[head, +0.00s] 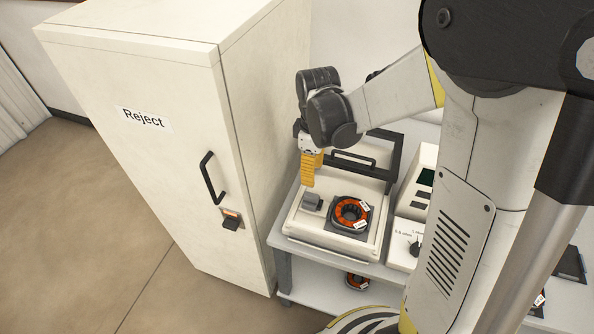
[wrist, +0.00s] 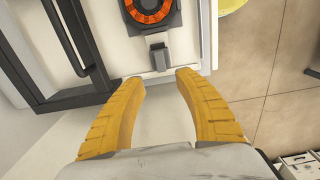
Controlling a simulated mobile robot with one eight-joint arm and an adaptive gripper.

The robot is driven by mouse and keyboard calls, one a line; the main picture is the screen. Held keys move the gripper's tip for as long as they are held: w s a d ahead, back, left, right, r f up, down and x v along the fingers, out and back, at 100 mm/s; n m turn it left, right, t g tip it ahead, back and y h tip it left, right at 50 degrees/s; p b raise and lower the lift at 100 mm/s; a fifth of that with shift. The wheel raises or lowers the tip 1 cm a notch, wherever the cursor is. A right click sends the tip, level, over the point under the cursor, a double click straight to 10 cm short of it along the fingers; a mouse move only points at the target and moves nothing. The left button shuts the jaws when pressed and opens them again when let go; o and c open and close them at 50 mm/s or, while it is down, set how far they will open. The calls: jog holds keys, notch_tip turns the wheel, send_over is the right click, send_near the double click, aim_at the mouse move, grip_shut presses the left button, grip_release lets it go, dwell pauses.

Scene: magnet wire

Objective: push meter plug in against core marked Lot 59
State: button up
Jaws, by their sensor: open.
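The meter plug (head: 311,201) is a small grey block on the pale top of the test fixture (head: 306,226). An orange-wound ring core (head: 364,206) sits in a dark square holder to its right, with white tags whose print I cannot read. In the wrist view the plug (wrist: 158,59) lies just below the core (wrist: 150,16), with a small gap between plug and holder. My gripper (head: 309,184) has yellow fingers pointing down near the plug. In the wrist view my gripper (wrist: 160,77) is open and empty, its fingertips spread either side of the plug's near end.
A tall white cabinet marked Reject (head: 140,118) stands close on the left. A dark-handled lid frame (head: 355,160) rises behind the fixture. A meter box with a knob (head: 414,247) stands to its right. Another orange core (head: 357,281) is on the shelf below.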

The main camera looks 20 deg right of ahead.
aim_at(311, 195)
notch_tip(311, 195, down, 10)
jog(key=b, duration=0.4)
jog(key=shift+s+f, duration=0.1)
jog(key=shift+f, duration=0.15)
jog(key=shift+c, duration=0.5)
